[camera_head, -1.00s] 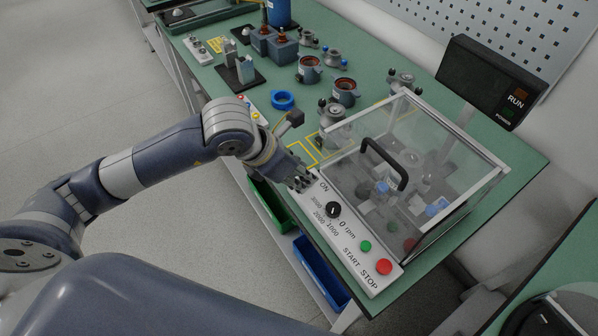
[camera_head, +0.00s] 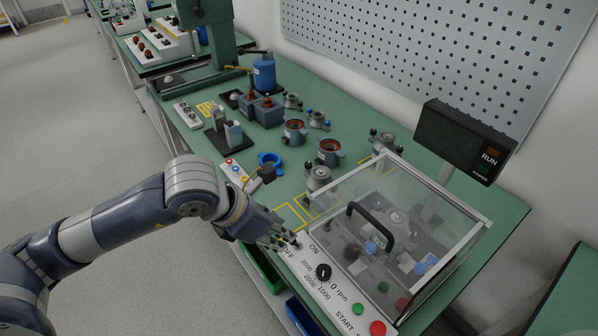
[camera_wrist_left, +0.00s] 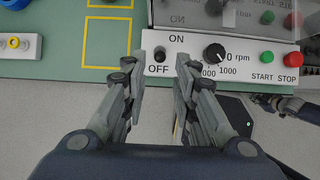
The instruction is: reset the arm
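My left gripper (camera_head: 284,240) is at the left end of the white control panel (camera_head: 336,290), beside the ON label. In the left wrist view its two fingers (camera_wrist_left: 160,80) are apart with nothing between them. The black ON/OFF switch (camera_wrist_left: 160,54) shows just beyond the fingertips, between the ON and OFF labels; its position is hard to tell. In the head view the fingers hide most of it. A dark jointed part (camera_wrist_left: 285,103) at the right of the wrist view may be my right gripper; its fingers are unclear.
A clear-walled test box (camera_head: 410,220) with a black handle stands behind the panel. The panel has a black dial (camera_head: 323,271), a green button (camera_head: 358,309) and a red button (camera_head: 377,328). A monitor (camera_head: 462,142) stands behind. Several motor parts are on the green bench (camera_head: 345,105).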

